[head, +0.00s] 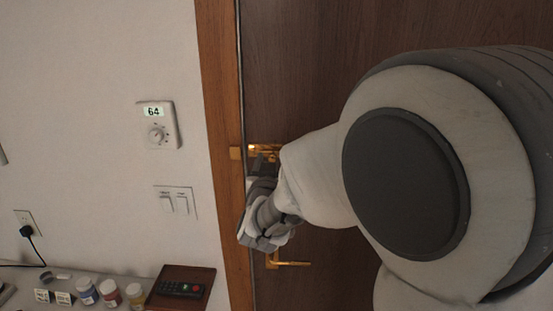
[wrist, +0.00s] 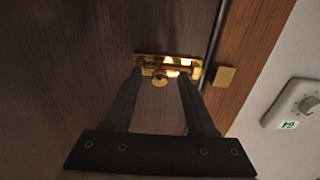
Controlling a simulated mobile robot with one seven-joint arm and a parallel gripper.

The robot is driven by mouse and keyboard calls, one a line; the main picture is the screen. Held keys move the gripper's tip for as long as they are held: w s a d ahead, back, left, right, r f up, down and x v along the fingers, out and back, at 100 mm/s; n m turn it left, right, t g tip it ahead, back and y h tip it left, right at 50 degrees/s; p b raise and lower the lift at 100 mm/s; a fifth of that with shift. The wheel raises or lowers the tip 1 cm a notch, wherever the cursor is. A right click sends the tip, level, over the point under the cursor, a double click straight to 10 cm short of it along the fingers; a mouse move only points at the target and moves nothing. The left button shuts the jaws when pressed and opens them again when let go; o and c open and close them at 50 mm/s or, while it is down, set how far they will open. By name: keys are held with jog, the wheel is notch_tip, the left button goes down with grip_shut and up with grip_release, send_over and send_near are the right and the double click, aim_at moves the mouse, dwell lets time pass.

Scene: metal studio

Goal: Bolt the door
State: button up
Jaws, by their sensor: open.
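The brown wooden door (head: 300,60) fills the middle and right of the head view. A brass bolt (head: 262,149) is mounted near its left edge, partly hidden by my gripper (head: 265,165). In the wrist view, the bolt (wrist: 167,66) has a round knob (wrist: 160,79) hanging at its lower side. A brass keeper (wrist: 223,76) sits on the frame, with a gap showing between it and the bolt plate. My gripper (wrist: 158,82) is open, its fingers reaching towards the bolt on either side of the knob. I cannot tell whether they touch it.
A brass door handle (head: 290,264) is below the bolt. The wooden frame (head: 222,110) borders the door. A thermostat (head: 157,125) and light switches (head: 175,203) are on the wall. A shelf (head: 125,282) at lower left holds jars and a remote (head: 180,289) on a tray.

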grip_shut()
dwell(1.4)
